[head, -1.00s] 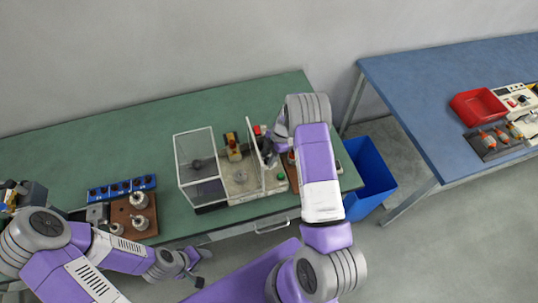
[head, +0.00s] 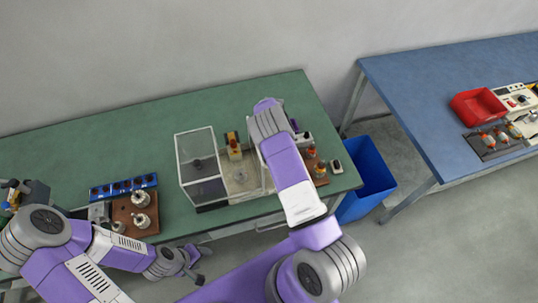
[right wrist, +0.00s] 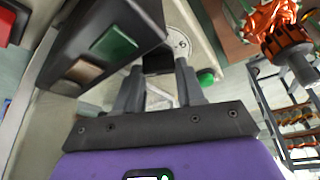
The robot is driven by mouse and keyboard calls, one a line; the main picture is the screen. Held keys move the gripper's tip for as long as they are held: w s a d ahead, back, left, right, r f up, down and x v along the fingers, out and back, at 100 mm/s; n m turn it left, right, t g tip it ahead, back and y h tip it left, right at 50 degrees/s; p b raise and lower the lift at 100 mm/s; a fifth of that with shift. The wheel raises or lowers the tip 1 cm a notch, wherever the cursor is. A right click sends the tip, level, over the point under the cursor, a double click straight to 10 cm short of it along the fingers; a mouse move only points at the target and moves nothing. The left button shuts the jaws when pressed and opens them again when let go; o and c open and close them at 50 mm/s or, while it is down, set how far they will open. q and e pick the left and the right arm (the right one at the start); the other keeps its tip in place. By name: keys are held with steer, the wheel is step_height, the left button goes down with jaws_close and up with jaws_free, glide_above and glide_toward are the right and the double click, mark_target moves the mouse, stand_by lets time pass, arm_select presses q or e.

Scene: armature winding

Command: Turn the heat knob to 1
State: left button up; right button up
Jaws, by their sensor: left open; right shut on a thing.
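The heat knob looks to be the black block (right wrist: 158,60) between my right fingertips, in front of a round white dial plate (right wrist: 180,42) with marks too small to read. My right gripper (right wrist: 159,68) is shut on this knob. In the head view my right forearm and wrist cover the knob and gripper, so the pointer setting is hidden. My left gripper (head: 195,266) is open and empty, low in front of the green table.
The winding machine (head: 240,182) with its clear guard (head: 198,160) stands on the green table (head: 60,150). A dark box with a green button (right wrist: 115,43) is close left of my right fingers. A blue bin (head: 368,172) stands right of the table.

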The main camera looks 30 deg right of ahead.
steer(key=shift+n, duration=0.5)
steer(key=shift+h, duration=0.3)
steer(key=o, duration=1)
steer(key=shift+o, duration=0.2)
steer(key=v, duration=0.7)
steer(key=shift+r+b, duration=0.3)
steer(key=shift+b, duration=0.05)
steer(key=shift+w+d, duration=0.1)
steer(key=shift+w, duration=0.05)
